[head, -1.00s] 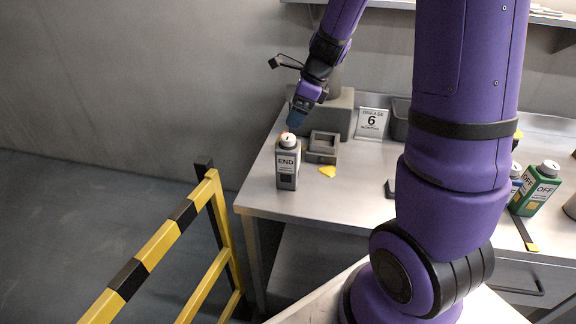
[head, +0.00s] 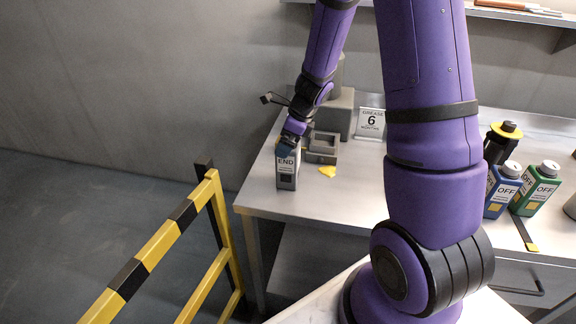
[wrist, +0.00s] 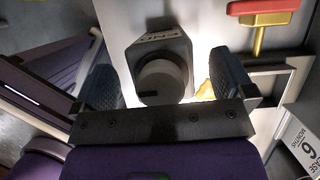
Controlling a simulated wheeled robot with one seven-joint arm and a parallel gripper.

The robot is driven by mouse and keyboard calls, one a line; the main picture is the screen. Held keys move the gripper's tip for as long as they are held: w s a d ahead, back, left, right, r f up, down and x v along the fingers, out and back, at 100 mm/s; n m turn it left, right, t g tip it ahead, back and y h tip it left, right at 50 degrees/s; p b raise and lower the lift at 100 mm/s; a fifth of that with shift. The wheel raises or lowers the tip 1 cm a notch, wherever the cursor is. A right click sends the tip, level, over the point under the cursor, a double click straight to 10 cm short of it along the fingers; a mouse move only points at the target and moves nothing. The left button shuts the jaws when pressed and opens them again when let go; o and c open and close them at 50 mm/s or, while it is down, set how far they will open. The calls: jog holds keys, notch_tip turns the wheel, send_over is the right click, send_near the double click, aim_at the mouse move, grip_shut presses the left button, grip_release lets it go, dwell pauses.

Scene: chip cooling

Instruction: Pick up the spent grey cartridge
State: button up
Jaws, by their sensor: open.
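The grey cartridge (head: 287,173) with the END label stands upright near the left end of the metal table. My gripper (head: 286,147) is right over its top in the head view and hides its white cap there. In the wrist view the cartridge (wrist: 160,45) and its round cap (wrist: 162,80) lie between the two blue finger pads of my gripper (wrist: 168,85). The jaws are open, with a gap visible on each side of the cap. Whether a finger touches the cartridge cannot be told.
A grey holder (head: 322,148) and a yellow piece (head: 327,171) are just right of the cartridge. A sign reading 6 (head: 370,124) stands behind. Blue (head: 501,190) and green (head: 537,188) OFF bottles stand at the right. A yellow-black rail (head: 165,236) is front left.

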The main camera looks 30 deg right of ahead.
jog(key=shift+w+a+f, duration=0.1)
jog(key=shift+f, duration=0.35)
jog(key=c, duration=1.3)
jog(key=shift+o, duration=0.2)
jog(key=shift+r, duration=0.15)
